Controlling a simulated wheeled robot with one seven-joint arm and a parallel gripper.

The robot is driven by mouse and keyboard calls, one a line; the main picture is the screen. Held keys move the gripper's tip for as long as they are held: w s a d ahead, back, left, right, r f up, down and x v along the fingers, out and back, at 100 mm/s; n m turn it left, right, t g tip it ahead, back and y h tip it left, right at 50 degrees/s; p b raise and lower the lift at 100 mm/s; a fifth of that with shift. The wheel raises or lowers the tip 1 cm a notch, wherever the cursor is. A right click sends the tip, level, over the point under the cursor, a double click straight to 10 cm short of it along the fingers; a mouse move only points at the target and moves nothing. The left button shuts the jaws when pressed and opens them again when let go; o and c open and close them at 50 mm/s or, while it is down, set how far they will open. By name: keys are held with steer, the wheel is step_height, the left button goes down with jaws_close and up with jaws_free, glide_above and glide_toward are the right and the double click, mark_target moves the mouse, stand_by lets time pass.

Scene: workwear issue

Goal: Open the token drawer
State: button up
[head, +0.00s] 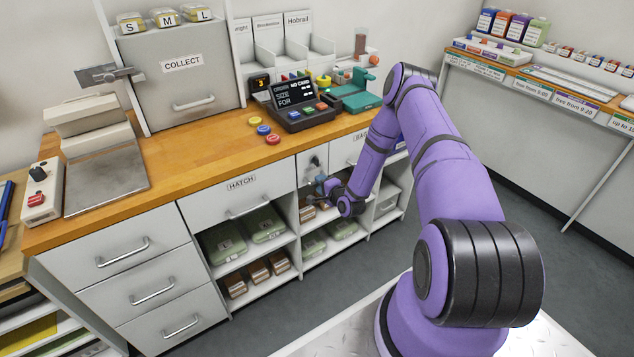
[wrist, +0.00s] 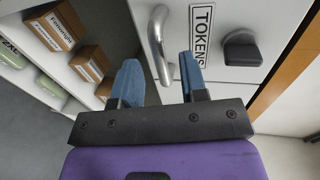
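The token drawer (wrist: 222,78) has a grey-white front with a TOKENS label (wrist: 201,35) and fills the upper part of the wrist view. Its curved metal handle (wrist: 159,45) lies between the two blue fingers of my gripper (wrist: 160,75), with a gap visible on each side. The gripper is open and holds nothing. A dark knob (wrist: 241,48) sits beside the label. In the head view the narrow drawer front (head: 307,164) is under the counter, right of the HATCH drawer, and looks closed. My gripper (head: 321,184) is at its front and hides its handle there.
The HATCH drawer (head: 220,199) is on the left, with open shelves of green packs and brown boxes (head: 259,272) below. Another drawer (head: 346,149) adjoins on the right. The wooden counter (head: 190,156) is above. The floor in front is partly covered by my arm.

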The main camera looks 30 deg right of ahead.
steer(key=shift+x, duration=1.55)
jaws_close()
steer(key=shift+s, duration=0.1)
